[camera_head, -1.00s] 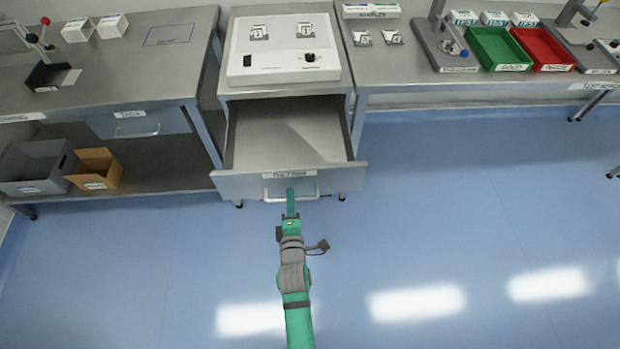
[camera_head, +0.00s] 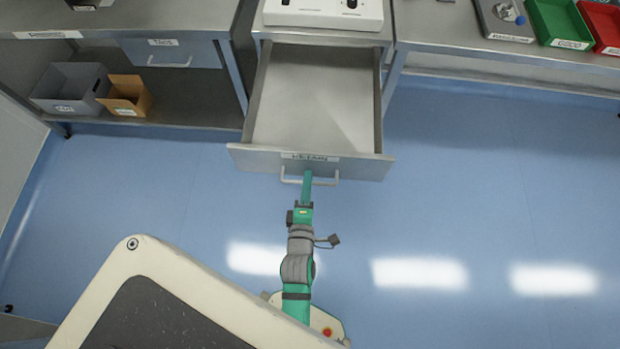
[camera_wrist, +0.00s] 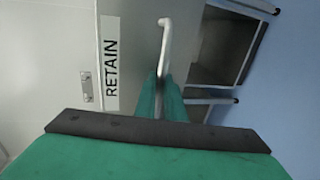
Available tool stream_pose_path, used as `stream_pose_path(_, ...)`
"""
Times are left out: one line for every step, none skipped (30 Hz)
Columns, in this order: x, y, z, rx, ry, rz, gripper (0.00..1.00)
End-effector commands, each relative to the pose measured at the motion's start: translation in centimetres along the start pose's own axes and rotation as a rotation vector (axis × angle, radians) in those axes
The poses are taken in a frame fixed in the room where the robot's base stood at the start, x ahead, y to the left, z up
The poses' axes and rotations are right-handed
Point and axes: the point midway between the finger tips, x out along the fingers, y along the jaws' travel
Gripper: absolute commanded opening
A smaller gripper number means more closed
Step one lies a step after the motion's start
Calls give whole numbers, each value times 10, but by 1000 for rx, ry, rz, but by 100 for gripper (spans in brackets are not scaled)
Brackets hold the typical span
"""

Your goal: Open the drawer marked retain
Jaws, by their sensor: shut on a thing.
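The drawer marked RETAIN (camera_head: 248,158) stands pulled far out of the middle cabinet, and its inside looks empty. Its label reads clearly in the wrist view (camera_wrist: 111,62). Its pale bar handle (camera_head: 330,181) runs along the drawer front; it also shows in the wrist view (camera_wrist: 165,38). My gripper (camera_head: 307,178) is shut on the handle, with its green fingers around the bar. The fingers also show in the wrist view (camera_wrist: 160,100), partly hidden behind the dark wrist edge.
A device (camera_head: 325,12) sits on top of the cabinet. The left bench has a closed blue-grey drawer (camera_head: 172,55), and a grey bin (camera_head: 70,88) and a cardboard box (camera_head: 127,97) on its shelf. Green (camera_head: 558,22) and red (camera_head: 604,25) trays stand right. Blue floor is clear at right.

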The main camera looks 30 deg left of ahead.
Motion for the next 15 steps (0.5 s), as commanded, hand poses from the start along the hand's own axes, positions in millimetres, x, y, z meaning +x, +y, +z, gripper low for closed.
stream_pose_path(0,0,0,0,0,-1,0)
stream_pose_path(0,0,0,0,0,-1,0)
stream_pose_path(0,0,0,0,0,-1,0)
stream_pose_path(0,0,0,0,0,-1,12)
stream_pose_path(0,0,0,0,0,-1,19)
stream_pose_path(0,0,0,0,0,-1,28)
stream_pose_path(0,0,0,0,0,-1,28)
stream_pose_path(0,0,0,0,-1,-1,28)
stream_pose_path(0,0,0,1,-2,-1,28)
stream_pose_path(1,0,0,1,-2,-1,28)
stream_pose_path(1,0,0,1,-2,0,28)
stream_pose_path(1,0,0,1,-2,0,28)
stream_pose_path(1,0,0,1,-2,0,28)
stream_pose_path(0,0,0,1,-2,0,28)
stream_pose_path(0,0,0,1,-2,0,28)
